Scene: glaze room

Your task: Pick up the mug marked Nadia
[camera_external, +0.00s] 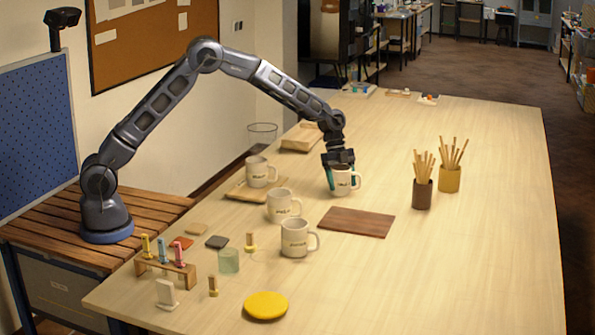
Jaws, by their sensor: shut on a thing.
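My gripper (340,174) points down over a white mug (343,183) near the middle of the table, its teal fingers shut on the mug. The mug stands upright; I cannot tell if its base touches the table. Three similar white mugs stand to the left and nearer: one (257,172) on a wooden board, one (279,205) in front of it, and one (294,239) nearest. Each mug has small dark lettering, too small to read, so I cannot tell which is marked Nadia.
A dark wooden board (356,222) lies just in front of the held mug. A brown cup (422,194) and a yellow cup (450,179) with sticks stand to the right. A yellow disc (266,306) lies at the near edge. The table's right side is clear.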

